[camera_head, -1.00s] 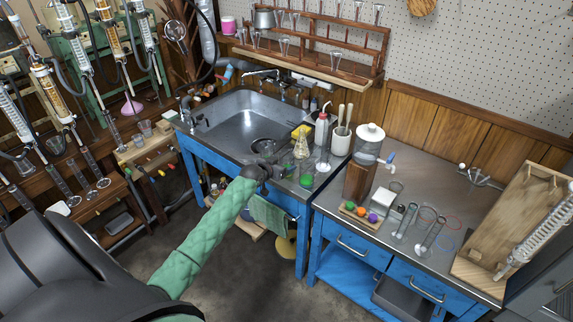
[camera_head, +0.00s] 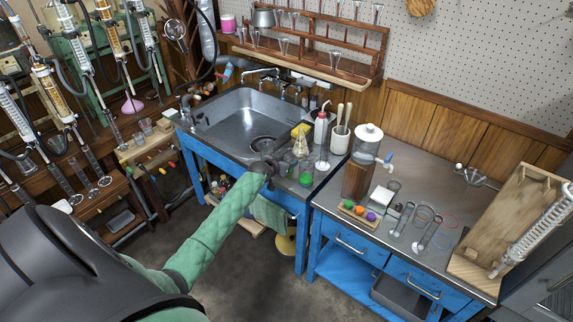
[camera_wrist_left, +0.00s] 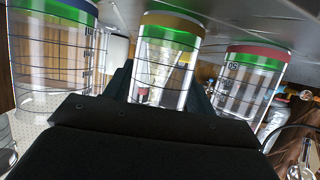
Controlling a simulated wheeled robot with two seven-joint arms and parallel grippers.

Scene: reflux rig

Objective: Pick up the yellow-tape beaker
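The yellow-tape beaker (camera_wrist_left: 168,62) is clear glass with a green band and stands in the middle of the left wrist view, which looks upside down. A blue-tape beaker (camera_wrist_left: 60,55) is on its left and a red-tape beaker (camera_wrist_left: 245,85) on its right. My left gripper (camera_head: 274,167) is at the counter's front edge beside the sink. Its dark fingers are apart, one on each side of the yellow-tape beaker; contact cannot be told. The gripper body hides part of the beaker. In the head view, a green-filled beaker (camera_head: 306,178) shows just right of the gripper. My right gripper is out of view.
A flask (camera_head: 300,147), a red-capped wash bottle (camera_head: 321,128) and a white utensil pot (camera_head: 340,140) stand close behind. The sink (camera_head: 235,125) lies to the left. A wooden-based dispenser (camera_head: 357,181) and several glass cylinders occupy the right counter.

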